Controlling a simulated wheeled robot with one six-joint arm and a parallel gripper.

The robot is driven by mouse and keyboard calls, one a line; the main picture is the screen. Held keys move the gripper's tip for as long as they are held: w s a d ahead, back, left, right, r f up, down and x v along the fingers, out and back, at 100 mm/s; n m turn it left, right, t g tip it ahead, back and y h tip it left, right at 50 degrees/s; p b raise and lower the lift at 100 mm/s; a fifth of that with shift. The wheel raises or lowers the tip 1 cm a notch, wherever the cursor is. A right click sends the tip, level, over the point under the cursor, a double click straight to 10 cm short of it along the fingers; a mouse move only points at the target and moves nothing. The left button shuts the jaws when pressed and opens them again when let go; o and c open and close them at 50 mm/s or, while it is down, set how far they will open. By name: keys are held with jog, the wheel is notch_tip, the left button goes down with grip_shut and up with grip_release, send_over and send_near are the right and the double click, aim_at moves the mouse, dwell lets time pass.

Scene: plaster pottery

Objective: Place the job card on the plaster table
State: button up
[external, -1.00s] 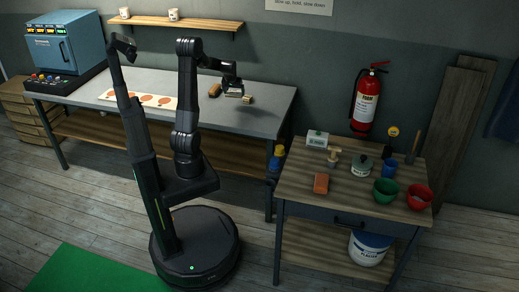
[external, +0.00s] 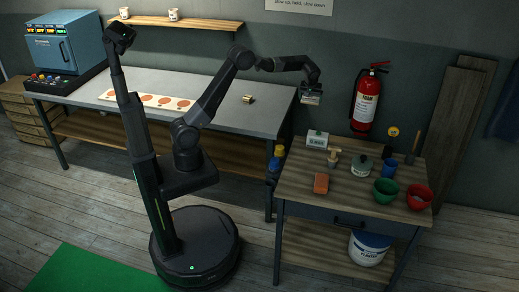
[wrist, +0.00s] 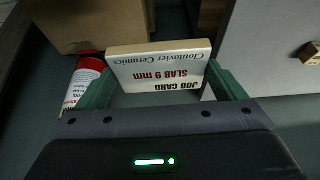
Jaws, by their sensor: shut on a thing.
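The job card (wrist: 160,66), a pale slab with red and black lettering that reads upside down in the wrist view, sits between the green fingers of my gripper (wrist: 163,84). My gripper is shut on it. In the external view my gripper (external: 311,91) holds the card (external: 312,100) in the air, off the right end of the grey bench and above the back left corner of the plaster table. The plaster table (external: 297,170) is the wooden one at the right. Its left front area is bare.
A fire extinguisher (external: 367,101) hangs on the wall behind.

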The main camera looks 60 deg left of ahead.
jog(key=w+d+r+p, duration=0.1)
jog(key=w+d+p, duration=0.1)
jog(key=d, duration=1.8)
jog(key=p, duration=0.2)
send_over(348, 192)
jog(key=s+d, duration=0.1)
notch_tip(348, 192, down, 6)
notch_tip(348, 192, down, 4)
jog(key=shift+r, duration=0.1)
jog(key=shift+f+p, duration=0.55)
jog(key=shift+f, duration=1.95)
jog(key=o, duration=0.7)
jog(key=shift+r, duration=0.1)
